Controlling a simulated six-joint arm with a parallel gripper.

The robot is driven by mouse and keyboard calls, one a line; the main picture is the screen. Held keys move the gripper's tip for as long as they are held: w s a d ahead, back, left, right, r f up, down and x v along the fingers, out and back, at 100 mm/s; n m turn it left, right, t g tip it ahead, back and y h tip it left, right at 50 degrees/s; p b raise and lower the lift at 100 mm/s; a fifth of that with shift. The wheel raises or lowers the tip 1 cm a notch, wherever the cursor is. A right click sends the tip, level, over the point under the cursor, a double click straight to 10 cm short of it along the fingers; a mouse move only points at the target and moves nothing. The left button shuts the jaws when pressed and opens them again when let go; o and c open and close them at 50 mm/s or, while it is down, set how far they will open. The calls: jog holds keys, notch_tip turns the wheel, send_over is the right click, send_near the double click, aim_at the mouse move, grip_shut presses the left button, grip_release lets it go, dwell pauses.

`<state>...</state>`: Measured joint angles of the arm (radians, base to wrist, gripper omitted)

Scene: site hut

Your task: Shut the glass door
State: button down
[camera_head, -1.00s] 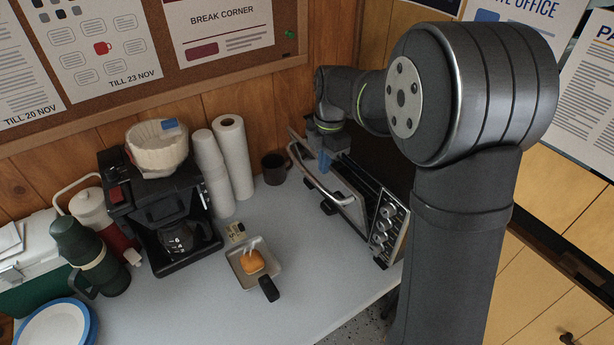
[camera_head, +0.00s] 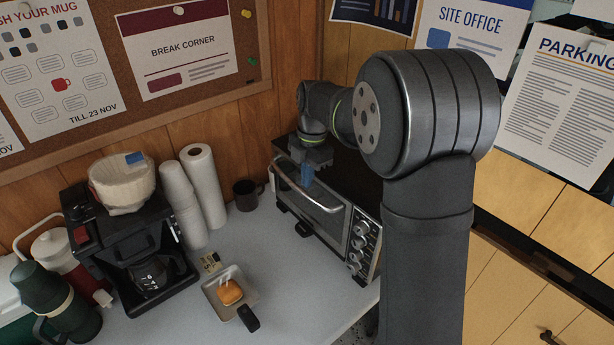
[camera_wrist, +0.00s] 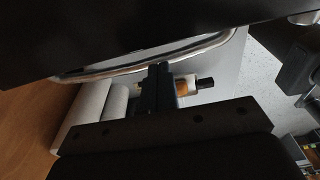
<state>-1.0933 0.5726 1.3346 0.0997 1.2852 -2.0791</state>
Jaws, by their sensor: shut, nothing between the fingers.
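The toaster oven (camera_head: 368,215) stands at the right end of the counter. Its glass door (camera_head: 318,211) is up against the oven's front, with no clear gap showing. The silver bar handle (camera_head: 322,201) runs along the door's upper edge and shows as a curved bar in the wrist view (camera_wrist: 110,73). My gripper (camera_head: 307,178) is shut and empty, in front of the door's upper part by the handle. Its fingers show dark in the wrist view (camera_wrist: 157,90). I cannot tell whether they touch the door.
A small pan (camera_head: 222,298) with an orange-brown food piece lies on the counter (camera_head: 285,280) before the oven. A dark mug (camera_head: 246,195), paper roll (camera_head: 203,185), stacked cups (camera_head: 184,205) and a coffee maker (camera_head: 120,245) stand left. The counter between pan and oven is clear.

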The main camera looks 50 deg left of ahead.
jog(key=w+r, duration=0.3)
jog(key=r, duration=0.6)
jog(key=shift+w+r, duration=0.15)
jog(key=shift+r, duration=0.05)
jog(key=shift+f, duration=0.1)
jog(key=s+f, duration=0.1)
jog(key=f, duration=0.2)
jog(key=s+f, duration=0.2)
jog(key=f, duration=0.1)
jog(key=s+f, duration=0.1)
jog(key=f, duration=0.2)
jog(key=shift+s+f, duration=0.2)
jog(key=shift+f, duration=0.05)
jog(key=shift+s, duration=0.35)
